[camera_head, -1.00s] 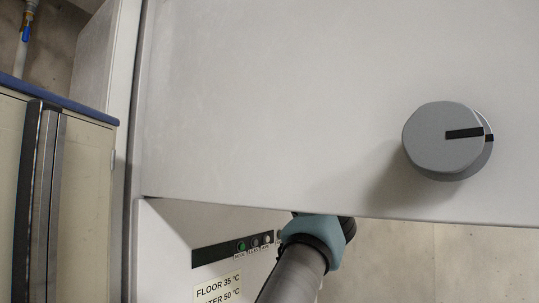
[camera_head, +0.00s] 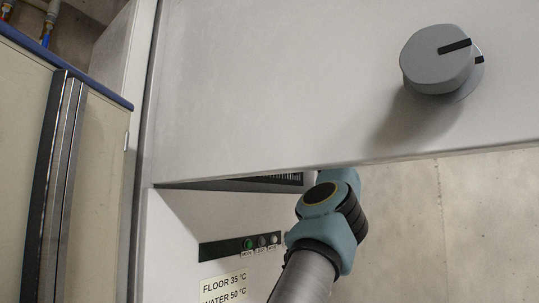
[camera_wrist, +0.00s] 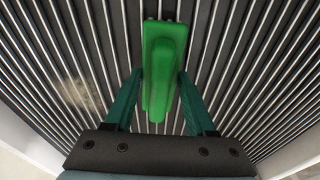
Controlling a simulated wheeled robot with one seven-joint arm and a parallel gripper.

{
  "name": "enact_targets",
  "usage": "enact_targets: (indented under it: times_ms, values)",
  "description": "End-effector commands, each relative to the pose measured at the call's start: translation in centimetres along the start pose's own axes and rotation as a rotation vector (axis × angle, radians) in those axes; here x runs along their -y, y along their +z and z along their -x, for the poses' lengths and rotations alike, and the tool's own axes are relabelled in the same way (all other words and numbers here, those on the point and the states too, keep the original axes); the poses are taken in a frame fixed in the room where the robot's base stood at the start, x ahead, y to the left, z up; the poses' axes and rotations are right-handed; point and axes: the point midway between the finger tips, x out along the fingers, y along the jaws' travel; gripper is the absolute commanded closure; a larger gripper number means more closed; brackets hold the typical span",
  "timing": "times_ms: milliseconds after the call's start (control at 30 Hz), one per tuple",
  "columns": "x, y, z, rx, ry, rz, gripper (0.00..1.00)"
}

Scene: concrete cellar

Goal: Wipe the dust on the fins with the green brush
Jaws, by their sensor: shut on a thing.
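The green brush (camera_wrist: 165,60) is held between the two teal fingers of my gripper (camera_wrist: 158,95) in the wrist view. My gripper is shut on it. The brush lies over a bank of dark, parallel metal fins (camera_wrist: 235,60); whether it touches them I cannot tell. A pale, beige dust patch (camera_wrist: 80,95) lies on the fins to the left of the brush and gripper. In the head view a small part of the dark fins (camera_head: 285,179) shows under the panel. The gripper and brush are hidden there behind the panel; only my arm shows.
A large light grey panel (camera_head: 270,90) with a grey round knob (camera_head: 438,58) overhangs my arm. Below it is a white unit with a control strip (camera_head: 240,246) and a temperature label (camera_head: 223,287). A cream cabinet (camera_head: 25,150) with a dark handle stands left.

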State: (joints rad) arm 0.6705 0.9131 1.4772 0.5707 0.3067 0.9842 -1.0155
Motion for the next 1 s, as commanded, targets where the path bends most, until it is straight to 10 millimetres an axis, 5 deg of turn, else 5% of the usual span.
enact_targets:
  times_ms: [1000]
  values:
    - [5.2, 0.7, -0.3, 0.001, 0.0, 0.001, 0.89]
